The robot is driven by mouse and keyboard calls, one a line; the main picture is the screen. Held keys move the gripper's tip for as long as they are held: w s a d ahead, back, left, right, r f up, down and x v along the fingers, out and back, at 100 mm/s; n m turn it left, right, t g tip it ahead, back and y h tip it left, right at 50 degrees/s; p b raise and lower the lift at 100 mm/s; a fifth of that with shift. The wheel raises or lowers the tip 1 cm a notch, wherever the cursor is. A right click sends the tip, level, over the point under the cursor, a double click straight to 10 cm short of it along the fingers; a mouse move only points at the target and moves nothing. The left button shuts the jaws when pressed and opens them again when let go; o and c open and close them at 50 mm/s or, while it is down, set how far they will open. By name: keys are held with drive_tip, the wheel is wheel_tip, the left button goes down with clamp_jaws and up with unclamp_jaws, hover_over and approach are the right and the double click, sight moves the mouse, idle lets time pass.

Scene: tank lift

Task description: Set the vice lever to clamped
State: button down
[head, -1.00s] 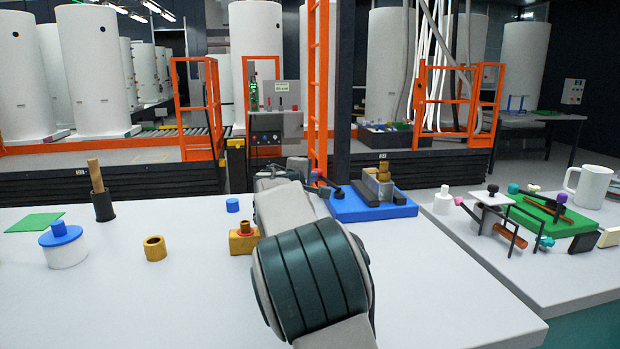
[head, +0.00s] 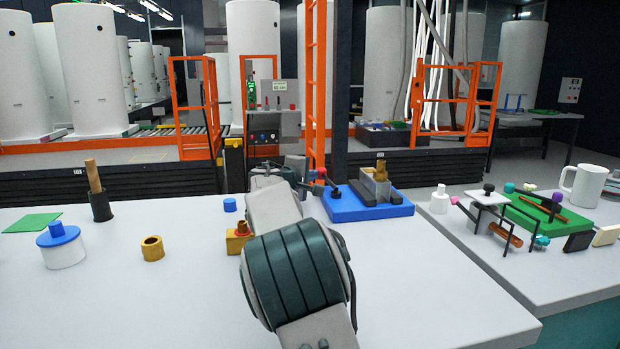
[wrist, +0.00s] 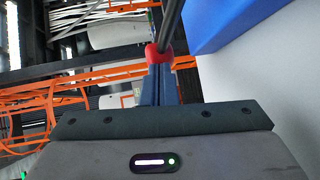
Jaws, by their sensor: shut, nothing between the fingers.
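The vice (head: 376,187) is a grey block with a brass-coloured part on top, standing on a blue base (head: 367,208) at the back of the near table. Its dark lever (head: 331,186) reaches out to the left. In the wrist view, the dark rod of the lever (wrist: 171,22) ends in a red knob (wrist: 158,54). My gripper (wrist: 160,78) is shut and empty, its bluish fingers right at the red knob. I cannot tell whether they touch.
A brass block (head: 238,243), a blue cap (head: 230,205) and a brass ring (head: 152,248) stand left of my arm. A white jar with a blue lid (head: 62,248) is farther left. A second table at right holds a green fixture (head: 535,216) and a white mug (head: 584,186).

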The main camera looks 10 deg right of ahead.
drive_tip(key=shift+s+a, duration=0.15)
drive_tip(key=shift+a, duration=0.1)
drive_tip(key=w+a+v, duration=0.2)
drive_tip(key=v, duration=2.1)
drive_tip(key=s+d+g+p, duration=0.1)
drive_tip(key=d+p, duration=0.1)
drive_tip(key=d, duration=0.1)
drive_tip(key=s+d+m+g+y+p, duration=0.1)
drive_tip(key=s+d+p, duration=0.1)
drive_tip(key=d, duration=0.1)
drive_tip(key=s+d+g+p, duration=0.1)
drive_tip(key=s+d+p, duration=0.1)
drive_tip(key=p, duration=0.1)
drive_tip(key=shift+d+r+m+g+y, duration=0.3)
drive_tip(key=shift+d+r+m+y, duration=0.1)
drive_tip(key=s+d+m+g+y+p, duration=0.2)
drive_tip(key=s+d+g+y+p, duration=0.1)
drive_tip(key=s+d+p, duration=0.5)
drive_tip(key=s+a+r+m+g+y+p, duration=0.1)
drive_tip(key=s+p, duration=0.4)
drive_tip(key=s, duration=0.5)
drive_tip(key=s+a+m+g+y+p, duration=0.1)
drive_tip(key=s+m+y+p, duration=0.3)
drive_tip(key=s, duration=0.6)
drive_tip(key=shift+a+r+m+g+y+p, duration=0.3)
drive_tip(key=shift+a+r+m+p, duration=0.15)
drive_tip(key=shift+a+p, duration=0.45)
